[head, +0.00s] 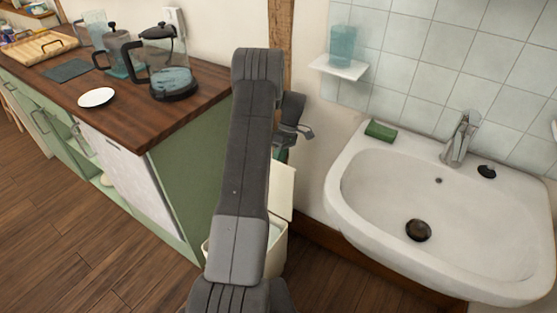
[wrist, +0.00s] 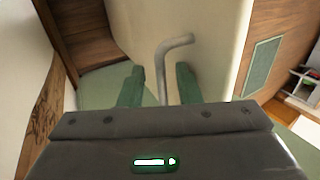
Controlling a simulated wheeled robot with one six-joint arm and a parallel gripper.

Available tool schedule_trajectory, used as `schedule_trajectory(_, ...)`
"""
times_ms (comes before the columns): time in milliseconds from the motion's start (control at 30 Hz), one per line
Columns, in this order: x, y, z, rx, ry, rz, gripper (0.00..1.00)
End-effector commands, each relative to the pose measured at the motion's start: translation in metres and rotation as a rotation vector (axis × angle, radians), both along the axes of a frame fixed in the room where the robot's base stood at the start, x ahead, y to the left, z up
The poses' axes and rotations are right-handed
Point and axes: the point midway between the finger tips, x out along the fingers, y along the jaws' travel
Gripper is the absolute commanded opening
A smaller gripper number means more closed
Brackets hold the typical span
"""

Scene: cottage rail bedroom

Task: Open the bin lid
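The cream bin (head: 276,255) stands on the floor between the cabinet and the sink, partly hidden behind my arm. Its cream lid (head: 283,190) appears raised and tilted up above the bin's rim. In the wrist view a large cream surface (wrist: 208,32), seemingly the lid, carries a bent grey handle (wrist: 175,42). My gripper (wrist: 159,77) is open, with its two green fingers apart on either side of the handle's lower part. Neither finger visibly touches the handle. In the head view my gripper is mostly hidden behind my arm.
The green cabinet (head: 190,185) with a wooden top is close on the left, bearing a coffee pot (head: 168,65) and a white plate (head: 96,97). The white sink (head: 370,215) is close on the right. Wooden floor (head: 70,235) is clear at lower left.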

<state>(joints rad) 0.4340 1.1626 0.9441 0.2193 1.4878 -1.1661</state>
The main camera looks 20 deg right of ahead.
Motion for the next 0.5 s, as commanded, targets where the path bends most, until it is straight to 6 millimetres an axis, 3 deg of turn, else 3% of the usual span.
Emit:
schedule_trajectory(267, 0.002, -0.001, 0.009, -0.002, -0.005, 0.001, 0.31)
schedule_trajectory(500, 0.001, -0.001, 0.052, -0.003, -0.007, 0.0, 0.31)
